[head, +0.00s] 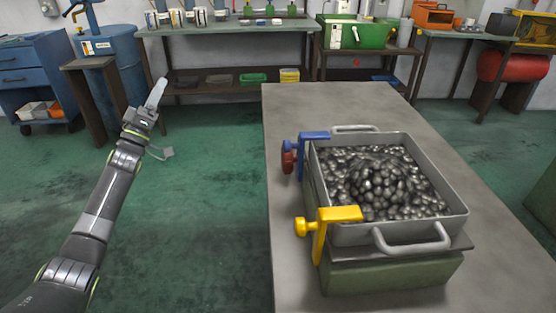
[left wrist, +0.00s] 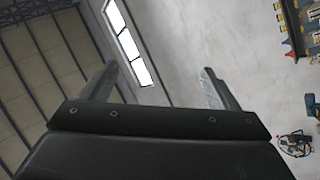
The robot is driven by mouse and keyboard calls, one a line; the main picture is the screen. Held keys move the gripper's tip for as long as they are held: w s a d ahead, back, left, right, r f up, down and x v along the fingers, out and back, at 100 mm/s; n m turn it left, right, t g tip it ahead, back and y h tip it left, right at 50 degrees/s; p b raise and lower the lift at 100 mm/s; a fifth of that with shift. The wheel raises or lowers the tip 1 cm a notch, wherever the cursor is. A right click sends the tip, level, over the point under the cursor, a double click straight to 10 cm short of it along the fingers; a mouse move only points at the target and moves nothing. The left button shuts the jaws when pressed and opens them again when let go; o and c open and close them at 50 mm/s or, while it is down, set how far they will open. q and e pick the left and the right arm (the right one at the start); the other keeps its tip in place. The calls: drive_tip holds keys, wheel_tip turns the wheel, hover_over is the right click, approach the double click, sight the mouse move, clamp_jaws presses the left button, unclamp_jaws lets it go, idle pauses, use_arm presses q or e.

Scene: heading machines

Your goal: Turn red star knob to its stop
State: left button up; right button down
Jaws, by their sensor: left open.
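The red star knob (head: 288,161) is on the left side of a blue clamp (head: 308,138) at the tray's far left corner in the head view. It looks dark red and is partly hidden under the clamp. A yellow clamp (head: 338,214) with a yellow knob (head: 302,227) is at the near left corner. My left gripper (head: 163,122) is raised over the floor, left of the table and well apart from the knob. Its two fingers are spread and empty, as the left wrist view (left wrist: 158,72) also shows. My right gripper is not in view.
Green floor (head: 215,200) lies free left of the table. A blue barrel (head: 118,65) and benches stand behind.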

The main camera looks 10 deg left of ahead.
use_arm(q)
drive_tip(key=w+a+f+n+y, duration=0.2)
drive_tip(key=a+f+n+y, duration=0.15)
drive_tip(key=n+y, duration=0.35)
drive_tip(key=n+g+h+b, duration=0.2)
drive_tip(key=n+g+h, duration=0.5)
drive_tip(key=g+h, duration=1.25)
approach(288, 159)
drive_tip(key=shift+g+y, duration=0.85)
drive_tip(key=shift+g, duration=0.1)
drive_tip(key=w+d, duration=0.1)
drive_tip(key=d, duration=0.1)
drive_tip(key=w+d, duration=0.3)
drive_tip(key=d, duration=0.2)
drive_tip(key=shift+w+r, duration=0.1)
drive_tip(key=shift+w, duration=0.25)
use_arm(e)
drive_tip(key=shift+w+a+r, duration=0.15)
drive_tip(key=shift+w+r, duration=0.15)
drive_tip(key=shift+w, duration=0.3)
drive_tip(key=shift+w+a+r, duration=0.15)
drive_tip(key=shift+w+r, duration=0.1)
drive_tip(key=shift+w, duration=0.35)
